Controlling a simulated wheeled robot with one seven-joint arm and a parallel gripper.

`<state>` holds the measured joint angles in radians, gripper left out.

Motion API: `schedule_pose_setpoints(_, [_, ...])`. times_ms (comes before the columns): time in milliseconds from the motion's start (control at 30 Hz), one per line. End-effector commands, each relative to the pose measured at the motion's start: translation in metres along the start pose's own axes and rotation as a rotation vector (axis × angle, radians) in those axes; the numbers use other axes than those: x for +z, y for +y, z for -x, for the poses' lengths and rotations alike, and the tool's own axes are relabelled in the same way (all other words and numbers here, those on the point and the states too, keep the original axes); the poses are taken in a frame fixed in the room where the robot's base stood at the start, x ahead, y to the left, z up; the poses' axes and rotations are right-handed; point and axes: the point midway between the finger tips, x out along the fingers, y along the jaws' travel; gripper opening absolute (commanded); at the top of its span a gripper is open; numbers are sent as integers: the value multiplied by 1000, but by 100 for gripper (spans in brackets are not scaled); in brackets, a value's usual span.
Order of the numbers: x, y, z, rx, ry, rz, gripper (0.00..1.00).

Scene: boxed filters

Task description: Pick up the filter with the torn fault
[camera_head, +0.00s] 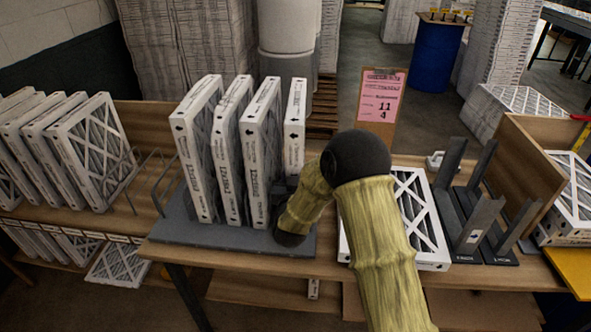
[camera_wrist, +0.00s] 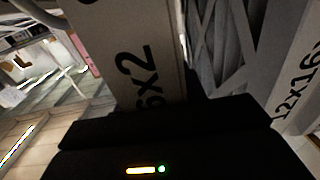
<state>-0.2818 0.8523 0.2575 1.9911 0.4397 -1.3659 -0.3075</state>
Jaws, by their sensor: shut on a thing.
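Several white-framed filters stand upright in a row on a dark rack (camera_head: 172,228). My gripper (camera_head: 285,187) is at the right end of this row, mostly hidden behind my arm in the head view. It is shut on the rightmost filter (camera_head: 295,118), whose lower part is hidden. The wrist view shows this filter's printed edge (camera_wrist: 140,50) close up against my dark gripper (camera_wrist: 190,100). The neighbouring filter (camera_head: 262,150) stands just to its left; in the wrist view its printed edge (camera_wrist: 303,85) is at the right. I cannot make out a tear on any filter.
Another filter (camera_head: 420,215) lies flat on the table right of my arm. An empty dark slotted stand (camera_head: 485,225) is farther right, beside a wooden panel (camera_head: 525,165). A pink sign (camera_head: 381,97) stands behind. More filters (camera_head: 85,150) lean at the left.

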Motion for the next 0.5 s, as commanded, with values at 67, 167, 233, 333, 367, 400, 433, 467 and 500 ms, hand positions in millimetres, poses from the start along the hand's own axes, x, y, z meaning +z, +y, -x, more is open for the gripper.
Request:
schedule_pose_setpoints(67, [-7, 0, 0, 0, 4, -1, 14])
schedule_pose_setpoints(167, [-18, 0, 0, 1, 5, -1, 14])
schedule_pose_setpoints(233, [-30, 0, 0, 1, 7, -1, 14])
schedule_pose_setpoints(333, [-52, 0, 0, 0, 9, -2, 14])
schedule_pose_setpoints(367, [-59, 0, 0, 0, 9, -2, 14])
schedule_pose_setpoints(400, [-69, 0, 0, 0, 10, -2, 14])
schedule_pose_setpoints(433, [-77, 0, 0, 0, 10, -2, 14])
schedule_pose_setpoints(467, [-85, 0, 0, 0, 10, -3, 14])
schedule_pose_setpoints(500, [-96, 0, 1, 0, 10, -3, 14])
